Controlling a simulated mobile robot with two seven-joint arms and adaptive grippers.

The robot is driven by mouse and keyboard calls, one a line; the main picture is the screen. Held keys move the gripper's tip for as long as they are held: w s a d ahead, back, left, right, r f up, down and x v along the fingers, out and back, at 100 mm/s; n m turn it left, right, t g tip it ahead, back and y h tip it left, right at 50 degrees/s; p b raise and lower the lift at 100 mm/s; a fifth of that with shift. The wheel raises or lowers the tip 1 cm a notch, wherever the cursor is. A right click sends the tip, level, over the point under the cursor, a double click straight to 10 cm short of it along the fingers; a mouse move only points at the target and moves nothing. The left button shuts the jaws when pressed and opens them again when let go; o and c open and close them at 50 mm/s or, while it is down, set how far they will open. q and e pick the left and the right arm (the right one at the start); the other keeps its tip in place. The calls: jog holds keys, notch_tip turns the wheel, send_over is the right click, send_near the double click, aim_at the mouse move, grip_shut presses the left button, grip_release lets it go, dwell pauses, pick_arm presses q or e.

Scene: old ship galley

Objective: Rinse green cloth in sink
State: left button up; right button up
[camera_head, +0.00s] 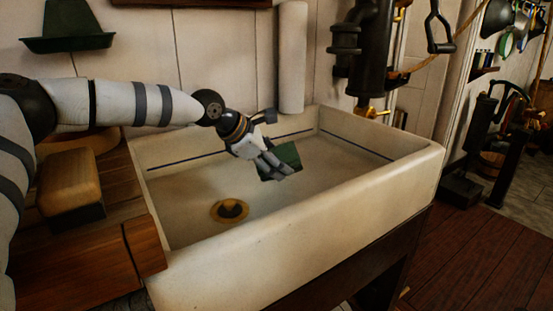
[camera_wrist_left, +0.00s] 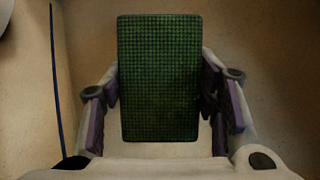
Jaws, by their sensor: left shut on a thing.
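The green cloth (camera_head: 285,158) is held by my left gripper (camera_head: 281,168) over the inside of the sink. In the left wrist view the cloth (camera_wrist_left: 158,78) is a flat, dark green checked rectangle between the two fingers of the left gripper (camera_wrist_left: 160,112). The sink (camera_head: 300,232) is a pale, wide basin with a dark line around its inner wall and a brass drain (camera_head: 229,210) in its floor. The cloth is to the right of the drain. I cannot tell how far it is above the sink floor. My right gripper is not in view.
A dark pump with a brass spout (camera_head: 371,112) stands behind the sink's back right edge. A green shelf-like holder (camera_head: 68,40) hangs on the wall. The sink's right half is clear.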

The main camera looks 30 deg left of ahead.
pick_arm(q)
notch_tip(320, 180, up, 9)
jog(key=shift+f+p, duration=0.1)
jog(key=shift+p, duration=0.7)
jog(key=shift+r, duration=2.45)
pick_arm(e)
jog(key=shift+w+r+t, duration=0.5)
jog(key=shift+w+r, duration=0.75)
pick_arm(q)
notch_tip(320, 180, up, 4)
send_over(276, 155)
jog(key=shift+p, duration=0.35)
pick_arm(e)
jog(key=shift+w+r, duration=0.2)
